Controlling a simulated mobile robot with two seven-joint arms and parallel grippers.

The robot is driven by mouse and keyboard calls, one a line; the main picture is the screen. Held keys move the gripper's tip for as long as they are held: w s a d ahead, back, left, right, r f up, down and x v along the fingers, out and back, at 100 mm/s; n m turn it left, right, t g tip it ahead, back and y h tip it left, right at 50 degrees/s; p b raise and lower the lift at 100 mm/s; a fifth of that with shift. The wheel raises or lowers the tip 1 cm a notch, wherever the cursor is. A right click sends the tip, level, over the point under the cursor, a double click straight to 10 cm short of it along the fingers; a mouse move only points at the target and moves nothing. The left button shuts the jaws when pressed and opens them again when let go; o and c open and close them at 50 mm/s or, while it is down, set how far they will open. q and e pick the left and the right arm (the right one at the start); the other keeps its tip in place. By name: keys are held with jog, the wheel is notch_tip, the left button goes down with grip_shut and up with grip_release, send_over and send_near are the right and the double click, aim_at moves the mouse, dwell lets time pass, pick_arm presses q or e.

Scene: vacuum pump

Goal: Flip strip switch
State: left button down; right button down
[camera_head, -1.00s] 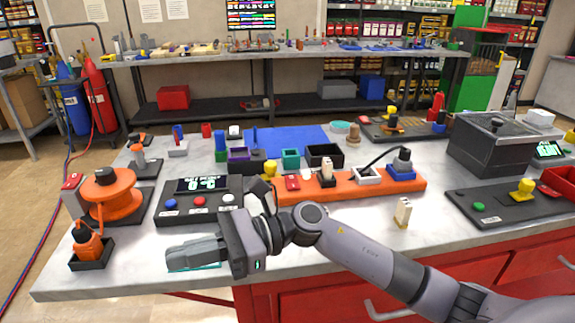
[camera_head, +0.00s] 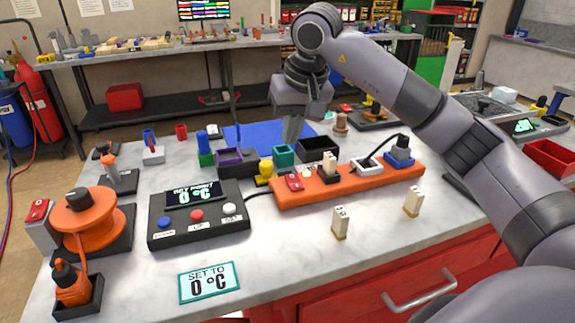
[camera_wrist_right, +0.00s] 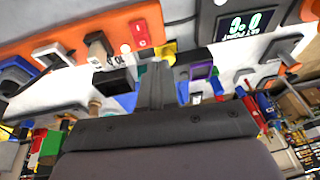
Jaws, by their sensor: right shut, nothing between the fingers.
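The orange power strip (camera_head: 350,190) lies on the workbench. Its red switch (camera_head: 294,182) is at the left end, followed by a beige plug (camera_head: 328,167), an outlet with a white surround (camera_head: 365,166) and a blue-based black plug (camera_head: 400,154). My right gripper (camera_head: 292,138) is raised above and behind the strip's left half, pointing down, shut and empty, apart from the switch. In the right wrist view, the shut fingers (camera_wrist_right: 155,85) show below the strip (camera_wrist_right: 85,32) and the red switch (camera_wrist_right: 140,34). My left gripper is not in view.
Small bins (camera_head: 318,150) sit behind. The front right benchtop is mostly clear.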

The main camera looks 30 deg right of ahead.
aim_at(291, 177)
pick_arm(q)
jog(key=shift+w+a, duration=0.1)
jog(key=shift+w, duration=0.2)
pick_arm(e)
jog(key=shift+d+r+h, duration=0.6)
jog(key=shift+d+r, duration=0.3)
jog(key=shift+d, duration=0.25)
jog(key=shift+w+f, duration=0.1)
jog(key=shift+f, duration=0.05)
jog(key=x, duration=0.9)
jog(key=p+x, duration=0.1)
jog(key=x, duration=0.3)
jog(key=shift+s+a+f, duration=0.15)
jog(key=shift+s+f, duration=0.05)
jog(key=shift+f, duration=0.15)
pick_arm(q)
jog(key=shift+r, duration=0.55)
pick_arm(e)
jog(key=shift+f, duration=0.1)
